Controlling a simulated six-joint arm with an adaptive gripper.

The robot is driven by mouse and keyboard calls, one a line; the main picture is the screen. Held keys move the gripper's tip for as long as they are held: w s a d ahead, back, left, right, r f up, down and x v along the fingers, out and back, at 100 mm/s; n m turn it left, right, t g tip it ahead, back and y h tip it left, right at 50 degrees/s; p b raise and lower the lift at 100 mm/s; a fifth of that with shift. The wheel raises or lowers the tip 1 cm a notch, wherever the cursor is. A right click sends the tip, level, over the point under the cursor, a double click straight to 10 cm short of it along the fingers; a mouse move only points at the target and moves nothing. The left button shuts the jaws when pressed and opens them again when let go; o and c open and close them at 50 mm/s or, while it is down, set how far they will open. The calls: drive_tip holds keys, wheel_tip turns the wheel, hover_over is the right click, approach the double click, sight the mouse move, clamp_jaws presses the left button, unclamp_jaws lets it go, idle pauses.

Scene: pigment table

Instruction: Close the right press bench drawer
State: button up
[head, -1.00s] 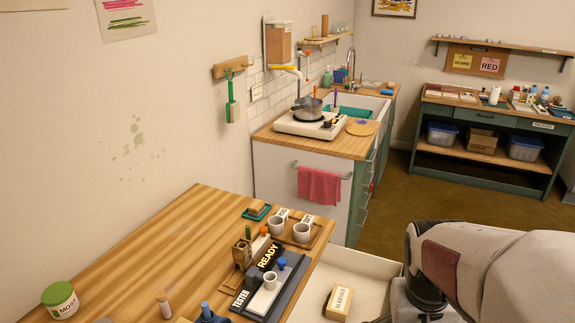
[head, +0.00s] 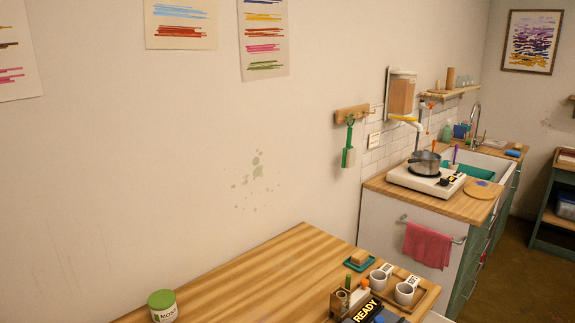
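The wooden-topped press bench (head: 235,280) fills the lower middle of the head view. On its right end are the black READY sign (head: 366,311), a wooden tray with two white cups (head: 404,293), and a teal dish with a sponge (head: 359,261). The right drawer is almost wholly below the frame; only a pale sliver (head: 437,318) shows at the bottom edge beside the bench, and I cannot tell how far it stands out. My gripper and arm are not in view.
A jar with a green lid (head: 163,306) stands at the bench's left. The kitchen counter (head: 450,206) with a hot plate, a pot (head: 425,164) and a pink towel (head: 427,245) stands beyond it. Brown floor shows at the far right.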

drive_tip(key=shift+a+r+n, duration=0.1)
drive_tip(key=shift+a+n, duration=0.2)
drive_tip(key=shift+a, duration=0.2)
